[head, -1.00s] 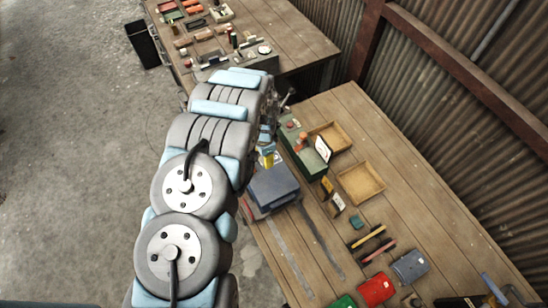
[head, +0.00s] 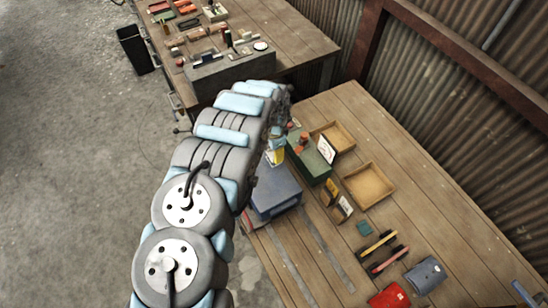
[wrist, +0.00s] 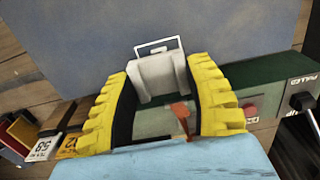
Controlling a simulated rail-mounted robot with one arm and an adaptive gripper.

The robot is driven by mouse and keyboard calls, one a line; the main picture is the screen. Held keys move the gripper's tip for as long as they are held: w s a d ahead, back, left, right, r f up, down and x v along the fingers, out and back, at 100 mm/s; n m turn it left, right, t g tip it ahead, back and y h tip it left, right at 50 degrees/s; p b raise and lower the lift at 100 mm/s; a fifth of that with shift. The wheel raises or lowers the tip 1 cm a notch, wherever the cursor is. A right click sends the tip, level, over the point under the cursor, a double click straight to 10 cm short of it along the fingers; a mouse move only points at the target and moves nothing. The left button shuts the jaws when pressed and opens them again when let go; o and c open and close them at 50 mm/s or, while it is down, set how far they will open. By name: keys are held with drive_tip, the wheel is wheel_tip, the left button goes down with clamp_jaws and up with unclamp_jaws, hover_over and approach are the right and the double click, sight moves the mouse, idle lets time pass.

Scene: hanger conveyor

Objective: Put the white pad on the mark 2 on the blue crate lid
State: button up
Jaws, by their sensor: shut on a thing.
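My gripper (wrist: 158,72) has yellow ribbed fingers and is shut on the white pad (wrist: 158,78), which shows between the fingertips in the wrist view. The blue crate lid (wrist: 225,30) fills the upper part of that view. The mark 2 (wrist: 155,44), a white outline with a digit, lies just beyond the pad, which hides its lower part. I cannot tell whether the pad touches the lid. In the head view the blue crate (head: 275,192) stands at the table's left edge. My yellow fingers (head: 277,157) show at its far end; the pad is not distinguishable there.
A green box (head: 312,165) with a red button stands close beside the crate; its panel also shows in the wrist view (wrist: 270,85). Small signs (head: 337,203) stand on the table to the right. Two wooden trays (head: 369,185) lie farther right.

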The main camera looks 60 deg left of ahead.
drive_tip(key=shift+f+b, duration=1)
drive_tip(key=shift+f, duration=0.65)
drive_tip(key=shift+f, duration=0.15)
drive_tip(key=o, duration=1)
drive_tip(key=shift+c, duration=0.2)
drive_tip(key=shift+r, duration=6.2)
